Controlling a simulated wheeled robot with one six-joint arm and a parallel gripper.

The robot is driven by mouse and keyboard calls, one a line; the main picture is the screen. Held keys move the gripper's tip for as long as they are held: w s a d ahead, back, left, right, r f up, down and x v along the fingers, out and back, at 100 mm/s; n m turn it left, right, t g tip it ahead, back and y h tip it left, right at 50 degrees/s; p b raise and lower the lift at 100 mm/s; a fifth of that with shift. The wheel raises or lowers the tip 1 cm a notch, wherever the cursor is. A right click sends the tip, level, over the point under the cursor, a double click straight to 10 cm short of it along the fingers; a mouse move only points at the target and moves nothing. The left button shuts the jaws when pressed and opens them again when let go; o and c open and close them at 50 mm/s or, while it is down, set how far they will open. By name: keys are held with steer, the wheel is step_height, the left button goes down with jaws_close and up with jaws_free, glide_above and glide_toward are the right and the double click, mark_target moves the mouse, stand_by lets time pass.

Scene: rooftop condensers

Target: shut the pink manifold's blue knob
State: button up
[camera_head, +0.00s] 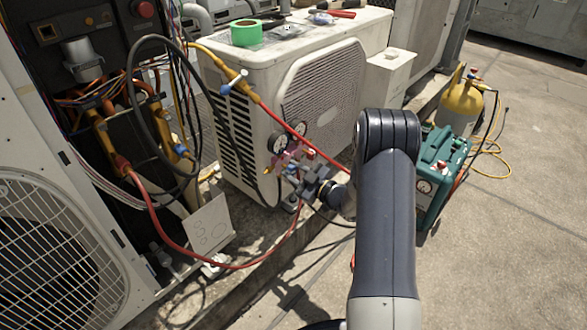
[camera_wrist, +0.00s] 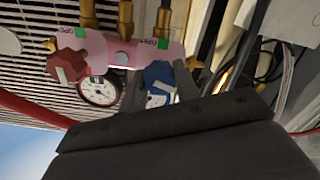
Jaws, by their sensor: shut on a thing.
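The pink manifold (camera_head: 286,159) hangs in front of the white condenser unit, with two round gauges above it in the head view. In the wrist view the pink manifold (camera_wrist: 120,50) appears turned over, with brass fittings, green labels, a red knob (camera_wrist: 67,66) at left and the blue knob (camera_wrist: 158,73) at right. My gripper (camera_wrist: 160,88) is shut on the blue knob, a dark finger on either side of it. In the head view my gripper (camera_head: 308,182) is at the manifold's lower right. The blue knob is hard to make out there.
The white condenser (camera_head: 240,90) stands close behind the manifold. Red hoses (camera_head: 225,266) loop around it. A teal machine (camera_head: 438,165) and a yellow cylinder (camera_head: 462,103) stand at right. Green tape (camera_head: 246,33) lies on top of the condenser. The concrete at lower right is clear.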

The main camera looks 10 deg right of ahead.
steer(key=m+p, duration=0.3)
steer(key=m, duration=0.4)
steer(key=m+p, duration=0.3)
steer(key=m, duration=0.3)
steer(key=shift+m, duration=0.4)
steer(key=shift+f, duration=0.1)
steer(key=o, duration=1)
steer(key=p+v, duration=0.2)
steer(key=v, duration=0.9)
steer(key=shift+w+a, duration=0.1)
steer(key=shift+w, duration=0.05)
